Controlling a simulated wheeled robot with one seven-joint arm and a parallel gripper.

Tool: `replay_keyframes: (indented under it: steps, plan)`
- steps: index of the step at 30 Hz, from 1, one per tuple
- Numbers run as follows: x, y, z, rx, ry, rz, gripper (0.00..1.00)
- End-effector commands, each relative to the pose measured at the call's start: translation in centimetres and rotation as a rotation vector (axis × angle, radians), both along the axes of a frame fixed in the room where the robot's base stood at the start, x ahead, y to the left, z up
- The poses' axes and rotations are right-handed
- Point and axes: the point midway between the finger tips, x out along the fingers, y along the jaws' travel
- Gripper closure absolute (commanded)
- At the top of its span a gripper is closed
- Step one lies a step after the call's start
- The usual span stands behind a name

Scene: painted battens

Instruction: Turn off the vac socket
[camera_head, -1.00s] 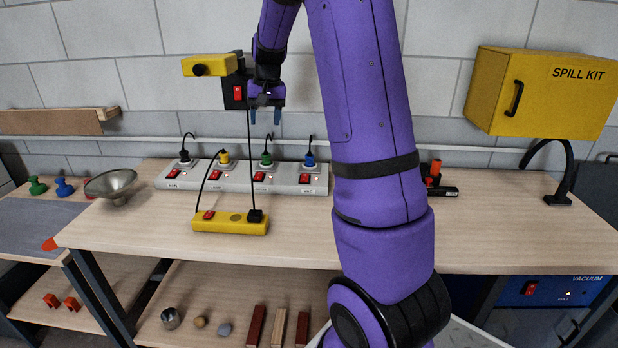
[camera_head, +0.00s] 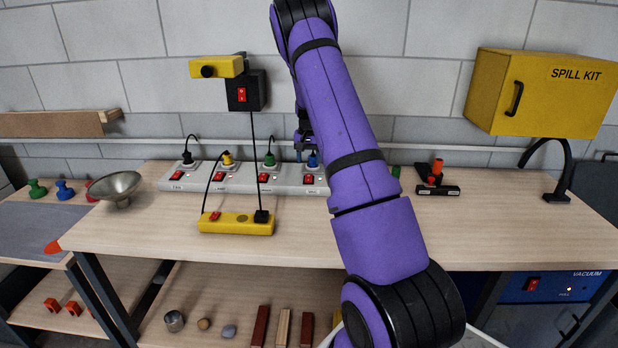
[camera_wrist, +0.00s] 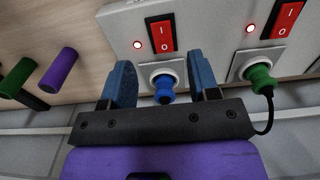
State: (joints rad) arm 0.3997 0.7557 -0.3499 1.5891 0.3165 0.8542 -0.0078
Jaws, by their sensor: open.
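The vac socket is the rightmost socket on the grey strip (camera_head: 240,178), with a blue plug (camera_head: 313,161) in it. Its red rocker switch (camera_head: 308,178) sits in front of the plug, with a lit red lamp beside it. In the wrist view the switch (camera_wrist: 160,33) and its glowing lamp (camera_wrist: 138,45) lie just beyond my fingertips. The blue plug (camera_wrist: 162,86) is between my open fingers, which do not appear to grip it. My gripper (camera_head: 305,153) is at this socket, partly hidden by my arm; it also shows in the wrist view (camera_wrist: 161,72).
The neighbouring green plug (camera_wrist: 260,78) and its lit switch (camera_wrist: 283,20) are close on the right in the wrist view. A yellow power strip (camera_head: 236,224) lies in front. A black switch box (camera_head: 246,92) hangs above.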

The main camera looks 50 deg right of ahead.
Motion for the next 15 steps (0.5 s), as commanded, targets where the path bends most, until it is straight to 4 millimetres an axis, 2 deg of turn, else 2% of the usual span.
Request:
replay_keyframes:
  steps: [1, 7, 15]
  plan:
    - [0.0, 0.0, -1.1, 0.001, 0.002, -0.001, 0.45]
    - [0.0, 0.0, -4.5, 0.001, 0.002, -0.001, 0.45]
    - [0.0, 0.0, -7.2, -0.001, -0.001, -0.001, 0.45]
